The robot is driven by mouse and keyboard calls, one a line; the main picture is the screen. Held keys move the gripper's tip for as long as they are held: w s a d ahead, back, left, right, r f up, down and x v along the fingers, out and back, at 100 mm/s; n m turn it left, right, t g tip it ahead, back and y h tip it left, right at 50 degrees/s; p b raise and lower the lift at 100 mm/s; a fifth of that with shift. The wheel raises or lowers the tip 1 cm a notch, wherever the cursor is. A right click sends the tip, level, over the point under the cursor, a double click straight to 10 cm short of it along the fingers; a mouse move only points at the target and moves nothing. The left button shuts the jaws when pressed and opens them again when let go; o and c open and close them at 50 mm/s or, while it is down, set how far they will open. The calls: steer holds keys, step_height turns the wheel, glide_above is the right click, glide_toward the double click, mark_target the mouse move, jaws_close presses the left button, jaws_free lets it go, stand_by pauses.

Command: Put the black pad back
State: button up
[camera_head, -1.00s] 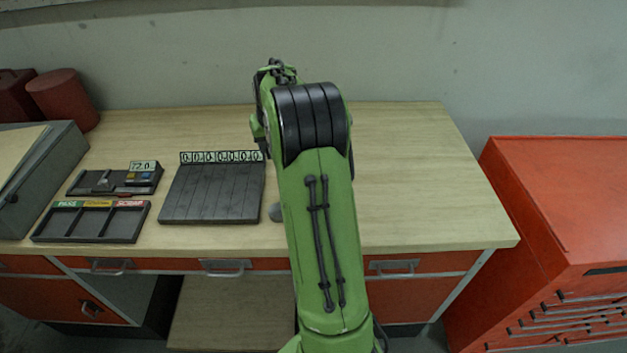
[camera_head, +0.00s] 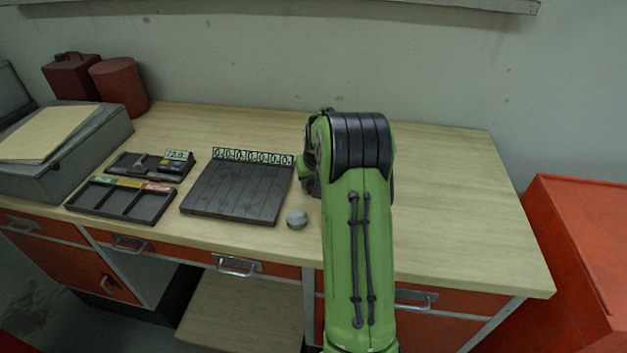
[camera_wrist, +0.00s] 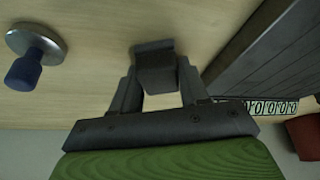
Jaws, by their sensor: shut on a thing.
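In the wrist view, my gripper (camera_wrist: 155,80) is shut on a small dark block, which I take to be the black pad (camera_wrist: 155,52). The pad sits between the fingertips over the pale bench top; whether it touches the wood I cannot tell. In the head view, my green arm reaches over the bench and hides the pad and most of the gripper. A slatted dark plate (camera_head: 238,190) with a row of number tiles lies left of the arm; its edge also shows at the right of the wrist view (camera_wrist: 275,60).
A metal disc with a blue knob (camera_wrist: 35,60) stands beside the gripper in the wrist view. A grey round object (camera_head: 297,219) sits by the plate. A three-part tray (camera_head: 122,200) and a small gauge tray (camera_head: 150,165) lie further left. The bench's right side (camera_head: 455,200) is clear.

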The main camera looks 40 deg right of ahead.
steer(key=shift+f, duration=0.15)
steer(key=o, duration=1)
